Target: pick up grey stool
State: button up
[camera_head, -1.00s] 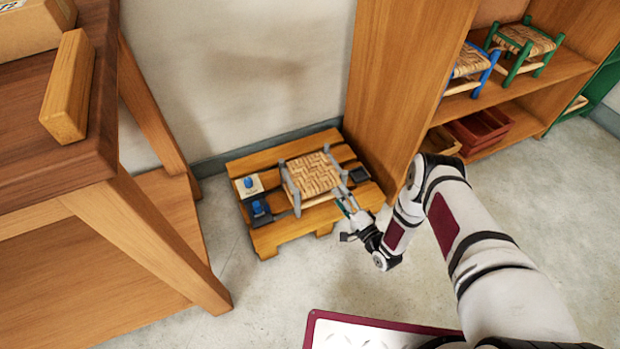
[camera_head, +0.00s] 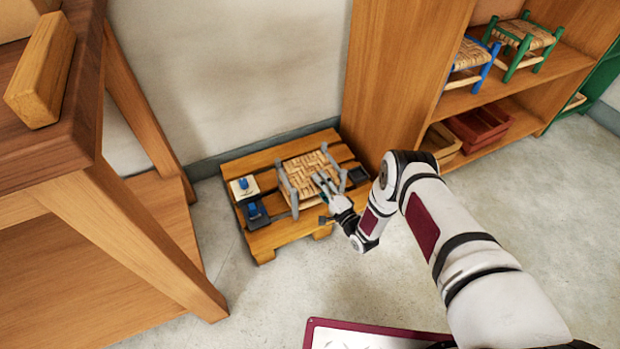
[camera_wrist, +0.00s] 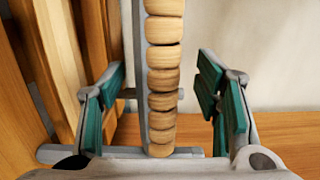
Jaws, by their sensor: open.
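The grey stool (camera_head: 306,172) has a woven bark seat and grey legs and rails. It stands on a low wooden pallet (camera_head: 262,240) against the wall. My gripper (camera_head: 322,180) is at the stool's right front side in the head view. In the wrist view, the open jaws (camera_wrist: 165,95) with green pads stand on either side of a grey stool rail and the woven seat edge (camera_wrist: 164,75). A gap shows between each pad and the stool part. The far side of the stool is hidden in the wrist view.
Two small items with blue tops, one on a white base (camera_head: 244,187) and one on a dark base (camera_head: 256,213), sit left of the stool. A dark block (camera_head: 357,176) lies to its right. A wooden shelf (camera_head: 395,80) stands right, a wooden table (camera_head: 150,230) left.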

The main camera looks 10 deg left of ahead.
jog(key=b+x, duration=0.2)
jog(key=x, duration=0.2)
grip_shut()
jog(key=shift+r, duration=0.1)
jog(key=shift+r, duration=0.1)
